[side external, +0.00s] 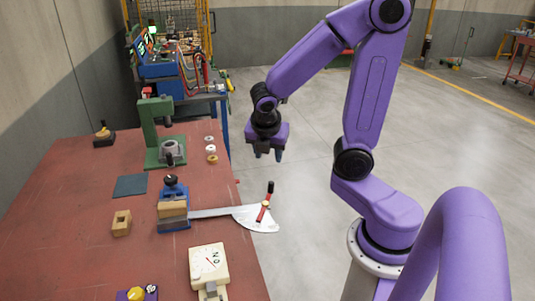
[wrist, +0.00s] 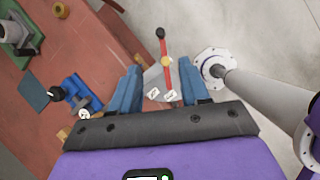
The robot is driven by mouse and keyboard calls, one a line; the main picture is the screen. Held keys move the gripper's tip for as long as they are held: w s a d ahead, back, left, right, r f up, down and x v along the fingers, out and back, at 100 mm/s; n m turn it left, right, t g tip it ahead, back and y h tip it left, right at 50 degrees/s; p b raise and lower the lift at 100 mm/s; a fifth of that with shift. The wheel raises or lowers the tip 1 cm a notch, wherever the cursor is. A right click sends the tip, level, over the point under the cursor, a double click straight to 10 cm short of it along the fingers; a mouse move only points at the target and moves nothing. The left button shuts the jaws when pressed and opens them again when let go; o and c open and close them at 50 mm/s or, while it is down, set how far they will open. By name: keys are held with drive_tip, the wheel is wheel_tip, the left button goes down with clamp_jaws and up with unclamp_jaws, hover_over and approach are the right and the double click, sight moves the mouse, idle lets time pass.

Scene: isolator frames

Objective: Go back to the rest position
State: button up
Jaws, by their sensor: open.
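My purple arm reaches toward the red-topped bench (side external: 85,220) from the right in the side view. My gripper (side external: 268,154) hangs beyond the bench's right edge, above the grey floor, pointing down. In the wrist view my gripper (wrist: 155,85) shows two blue fingers spread apart, with nothing held between them. Below and between the fingers, a red lever with a black knob (wrist: 164,60) is seen lower down, apart from them. The same lever (side external: 266,203) stands on a pale fan-shaped plate (side external: 258,220) that juts past the bench edge.
On the bench are a blue vise (side external: 174,205), a green press (side external: 158,130), a white dial box (side external: 209,264), a wooden block (side external: 121,223), a dark pad (side external: 130,186) and several small rings (side external: 211,150). A blue-framed equipment stand (side external: 185,85) is behind. Open floor (side external: 300,130) lies right of the bench.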

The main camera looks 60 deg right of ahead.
drive_tip(key=s+a+r+m+g+y, duration=0.1)
drive_tip(key=s+a+m+y, duration=0.4)
drive_tip(key=s+a, duration=0.8)
drive_tip(key=s+m, duration=0.3)
drive_tip(key=shift+s+g, duration=0.3)
drive_tip(key=shift+g, duration=0.1)
drive_tip(key=shift+r, duration=0.1)
idle(1.9)
